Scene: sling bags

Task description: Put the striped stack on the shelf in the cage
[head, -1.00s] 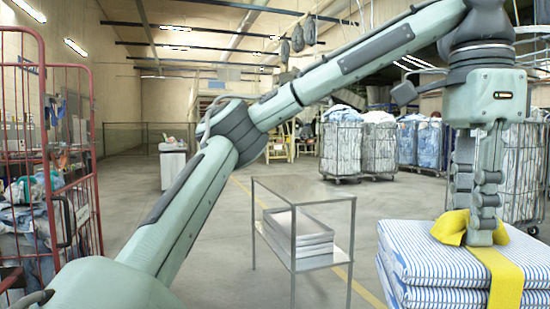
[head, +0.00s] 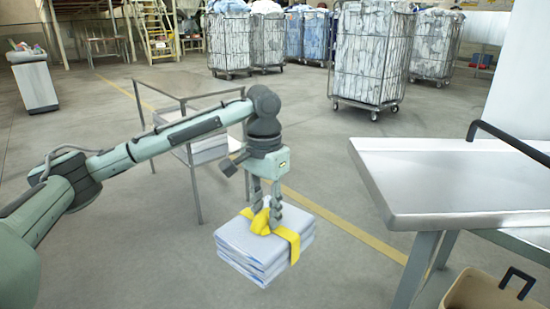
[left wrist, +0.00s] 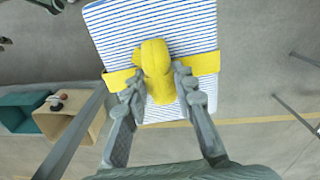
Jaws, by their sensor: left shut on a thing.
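The striped stack (head: 265,245) is folded blue-and-white cloth bound by a yellow strap (head: 293,240). It hangs in the air over the floor in the head view, slightly tilted. My left gripper (head: 265,222) is above it and shut on the yellow knot of the strap. In the left wrist view the stripes of the stack (left wrist: 115,42) show clearly, and the fingers (left wrist: 155,90) close on both sides of the yellow knot (left wrist: 155,60). No empty cage with a shelf shows now. My right gripper is out of view.
A metal frame stand (head: 195,190) with flat sheets (head: 208,150) on its lower level stands behind my left arm. A steel table (head: 450,205) is at right, with a tan bin (head: 485,297) below. Full wire cages (head: 368,60) stand at the back. Open floor lies between.

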